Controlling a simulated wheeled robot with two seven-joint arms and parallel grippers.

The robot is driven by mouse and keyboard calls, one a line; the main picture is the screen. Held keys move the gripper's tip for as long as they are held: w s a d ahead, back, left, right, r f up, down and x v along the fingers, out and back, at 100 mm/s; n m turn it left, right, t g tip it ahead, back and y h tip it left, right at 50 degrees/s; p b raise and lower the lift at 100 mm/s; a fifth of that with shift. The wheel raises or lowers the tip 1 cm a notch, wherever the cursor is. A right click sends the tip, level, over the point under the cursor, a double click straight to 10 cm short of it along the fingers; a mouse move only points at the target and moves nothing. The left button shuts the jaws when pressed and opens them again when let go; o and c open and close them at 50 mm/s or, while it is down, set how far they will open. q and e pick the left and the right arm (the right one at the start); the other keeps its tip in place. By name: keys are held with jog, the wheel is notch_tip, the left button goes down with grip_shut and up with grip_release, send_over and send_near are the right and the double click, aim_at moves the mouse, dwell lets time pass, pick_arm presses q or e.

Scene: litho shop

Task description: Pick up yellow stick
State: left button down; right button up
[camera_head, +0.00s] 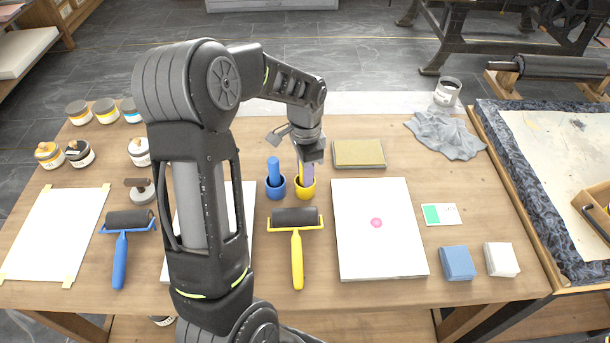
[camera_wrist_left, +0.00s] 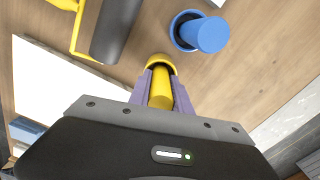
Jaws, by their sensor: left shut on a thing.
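The yellow stick (camera_wrist_left: 161,88) stands between the two purple fingers of my left gripper (camera_wrist_left: 160,84) in the left wrist view, and the fingers are shut on it. Its lower end is at the yellow cup (camera_wrist_left: 155,60); I cannot tell how deep it sits inside. In the head view the left gripper (camera_head: 304,168) points down over the yellow cup (camera_head: 304,192), and only a little of the yellow stick (camera_head: 301,170) shows. My right gripper is not in view.
A blue cup (camera_head: 275,191) with a blue stick (camera_head: 273,168) stands close beside the yellow cup. A yellow-handled roller (camera_head: 297,262) lies in front. A sponge-like block (camera_head: 359,153) and a white slab (camera_head: 396,240) with a pink dot are to the right.

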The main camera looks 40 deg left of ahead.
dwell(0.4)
pick_arm(q)
notch_tip(320, 180, up, 10)
dwell(0.5)
dwell(0.6)
